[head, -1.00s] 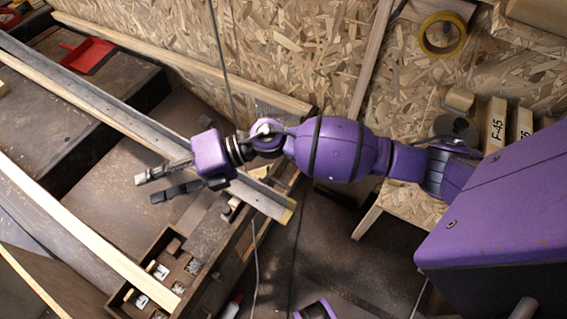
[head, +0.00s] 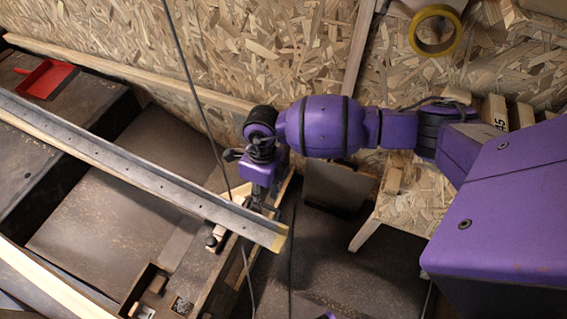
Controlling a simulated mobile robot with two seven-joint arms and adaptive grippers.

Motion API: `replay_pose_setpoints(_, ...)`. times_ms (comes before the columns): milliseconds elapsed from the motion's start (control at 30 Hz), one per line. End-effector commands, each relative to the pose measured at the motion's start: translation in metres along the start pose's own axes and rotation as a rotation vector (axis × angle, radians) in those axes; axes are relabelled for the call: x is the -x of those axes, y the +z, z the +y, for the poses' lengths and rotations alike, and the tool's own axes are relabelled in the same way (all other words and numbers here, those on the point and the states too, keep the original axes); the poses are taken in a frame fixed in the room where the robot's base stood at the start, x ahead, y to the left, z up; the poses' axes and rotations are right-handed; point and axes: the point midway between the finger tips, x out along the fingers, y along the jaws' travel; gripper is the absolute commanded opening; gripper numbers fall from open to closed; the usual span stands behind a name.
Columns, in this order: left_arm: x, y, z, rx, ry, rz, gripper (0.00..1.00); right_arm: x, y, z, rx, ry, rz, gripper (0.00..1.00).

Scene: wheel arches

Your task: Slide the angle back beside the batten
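The angle (head: 130,166) is a long grey metal strip with a row of holes, running from the left edge down to a yellow end at lower right. A pale wooden batten (head: 50,128) lies along its lower-left side; they look close together, and I cannot tell whether they touch. My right gripper (head: 264,203) points down at the angle's far side, near the yellow end. Its fingers are small, dark and partly hidden, so I cannot tell whether they are open or hold the angle. My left gripper is not in view.
A red dustpan (head: 46,79) lies at upper left. A compartmented wooden box (head: 150,285) is below the angle. A thin cable hangs past my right gripper. Yellow tape (head: 435,30) is at upper right, above a chipboard stand (head: 410,205). Another pale board (head: 45,280) crosses lower left.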

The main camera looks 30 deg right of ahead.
Motion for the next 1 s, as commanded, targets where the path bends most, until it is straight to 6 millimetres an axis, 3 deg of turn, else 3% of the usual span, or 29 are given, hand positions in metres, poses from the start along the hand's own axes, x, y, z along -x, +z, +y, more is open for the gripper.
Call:
replay_pose_setpoints(200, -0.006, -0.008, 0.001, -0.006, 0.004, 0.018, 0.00, -0.019, 0.004, 0.000, 0.004, -0.001, -0.005, 0.28)
replay_pose_setpoints(500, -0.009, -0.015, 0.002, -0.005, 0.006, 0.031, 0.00, -0.021, 0.004, 0.000, 0.004, -0.002, -0.007, 0.28)
replay_pose_setpoints(700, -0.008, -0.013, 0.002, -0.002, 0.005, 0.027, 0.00, -0.021, 0.004, 0.000, 0.003, -0.002, -0.007, 0.01)
replay_pose_setpoints(1000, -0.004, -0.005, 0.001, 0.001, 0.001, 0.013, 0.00, -0.021, 0.004, 0.000, 0.004, 0.000, -0.007, 0.00)
